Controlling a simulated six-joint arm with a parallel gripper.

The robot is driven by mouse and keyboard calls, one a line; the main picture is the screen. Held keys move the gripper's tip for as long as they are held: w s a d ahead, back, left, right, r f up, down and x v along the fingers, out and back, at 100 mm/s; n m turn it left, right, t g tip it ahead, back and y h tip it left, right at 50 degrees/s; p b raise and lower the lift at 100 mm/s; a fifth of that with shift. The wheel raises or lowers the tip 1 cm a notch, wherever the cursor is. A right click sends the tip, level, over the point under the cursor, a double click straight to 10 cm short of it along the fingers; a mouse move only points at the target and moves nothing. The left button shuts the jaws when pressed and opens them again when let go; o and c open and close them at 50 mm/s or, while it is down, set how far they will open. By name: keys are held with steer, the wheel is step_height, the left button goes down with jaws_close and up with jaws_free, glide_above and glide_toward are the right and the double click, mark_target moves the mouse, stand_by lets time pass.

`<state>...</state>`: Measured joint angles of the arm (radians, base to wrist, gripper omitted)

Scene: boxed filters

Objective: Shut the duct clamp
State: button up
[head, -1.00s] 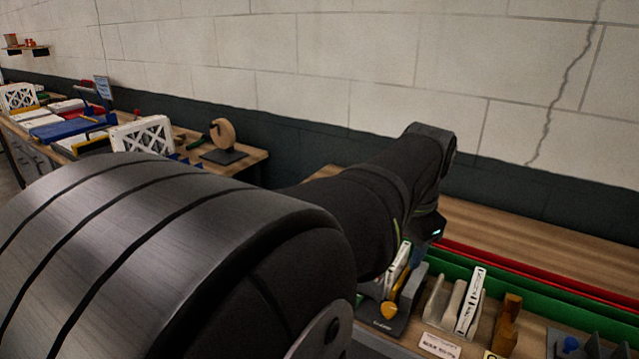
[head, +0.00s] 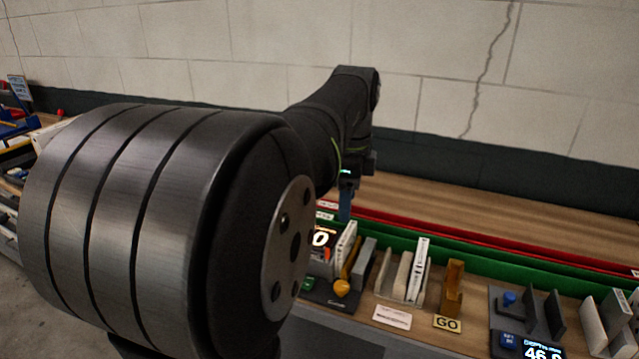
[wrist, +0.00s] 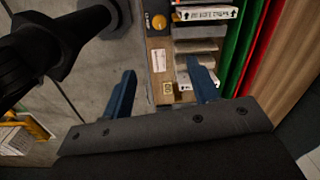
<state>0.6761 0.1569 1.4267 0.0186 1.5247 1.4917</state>
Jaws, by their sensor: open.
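What looks like the duct clamp (head: 327,292) is a dark base with an orange knob (head: 341,287) and an upright grey plate (head: 363,260). A white filter (head: 346,240) stands upright beside the plate; I cannot tell whether the clamp is open or shut. In the wrist view the knob (wrist: 158,22) and a white printed filter (wrist: 207,13) show at the top. My gripper (wrist: 163,78) is open and empty, its blue fingers apart above the bench front. In the head view its blue finger (head: 346,203) is above and behind the clamp; my arm hides part of the surroundings.
To the right stand a rack (head: 405,277) with a white filter, a brown holder (head: 453,285) above a GO label (head: 447,323), and a unit with a lit display (head: 541,351). Green (head: 460,255) and red (head: 440,236) rails run behind. Bare wooden bench (head: 480,210) lies beyond.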

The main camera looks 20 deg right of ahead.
mark_target(342, 286)
steer(key=shift+w+d+r+m, duration=0.1)
steer(key=shift+w+r+m, duration=0.1)
steer(key=shift+m, duration=0.35)
steer(key=shift+w+r+m, duration=0.1)
steer(key=shift+r+m, duration=0.05)
steer(key=shift+m, duration=0.4)
steer(key=s+a+f+n+t+h, duration=0.15)
steer(key=s+f+n+t, duration=0.45)
steer(key=n, duration=1.7)
steer(key=w+f, duration=0.1)
steer(key=f, duration=0.5)
steer(key=w+f+g, duration=0.1)
steer(key=w+f, duration=0.1)
steer(key=f, duration=0.4)
steer(key=w+d+f+g, duration=0.1)
steer(key=w+f, duration=0.1)
steer(key=f, duration=0.4)
steer(key=shift+w+d+f, duration=0.1)
steer(key=shift+w+f, duration=0.1)
steer(key=shift+f, duration=0.1)
